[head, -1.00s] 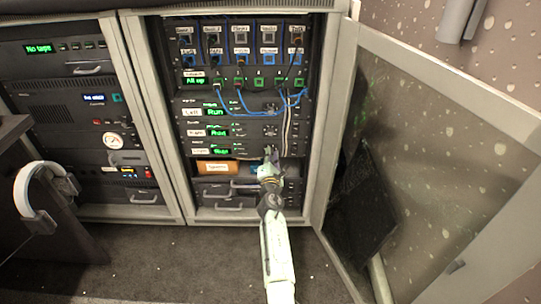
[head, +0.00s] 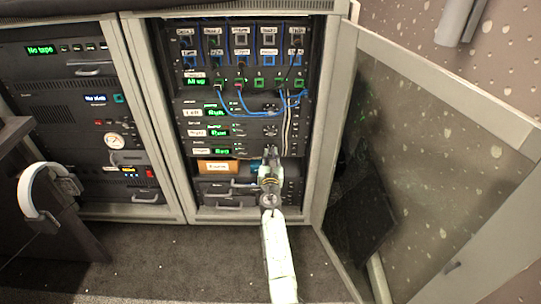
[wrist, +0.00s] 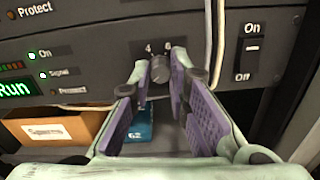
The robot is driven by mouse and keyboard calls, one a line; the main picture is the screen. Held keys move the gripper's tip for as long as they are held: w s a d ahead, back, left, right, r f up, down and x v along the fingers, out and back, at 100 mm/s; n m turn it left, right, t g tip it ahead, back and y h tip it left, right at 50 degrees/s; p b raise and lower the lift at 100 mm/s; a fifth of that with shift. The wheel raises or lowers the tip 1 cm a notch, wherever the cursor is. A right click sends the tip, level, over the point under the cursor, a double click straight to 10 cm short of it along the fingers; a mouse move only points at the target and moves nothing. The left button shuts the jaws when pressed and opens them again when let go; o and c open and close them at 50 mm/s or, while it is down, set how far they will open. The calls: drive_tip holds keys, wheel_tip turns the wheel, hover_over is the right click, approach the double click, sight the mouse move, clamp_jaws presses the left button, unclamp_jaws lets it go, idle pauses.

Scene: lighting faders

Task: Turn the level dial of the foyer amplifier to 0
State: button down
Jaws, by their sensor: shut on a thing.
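The foyer amplifier (head: 225,151) is the lowest of three similar black amplifiers in the open rack. Its small label is too blurred to read surely. Its level dial (wrist: 159,70) is a small dark knob with the marks 4 and 6 showing above it. The pointer is too small to read. My gripper (wrist: 160,66) is shut on the dial, one fingertip on each side. In the head view my gripper (head: 270,153) reaches up to the amplifier's front and hides the dial.
An On/Off switch (wrist: 248,58) sits right of the dial, with a pale cable (wrist: 208,40) between. Below are an orange-brown box (wrist: 50,130) and a blue object (wrist: 138,128). The rack's glass door (head: 440,150) stands open at right.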

drive_tip(key=shift+r+n, duration=0.15)
drive_tip(key=shift+n, duration=0.35)
drive_tip(key=c, duration=1.5)
unclamp_jaws()
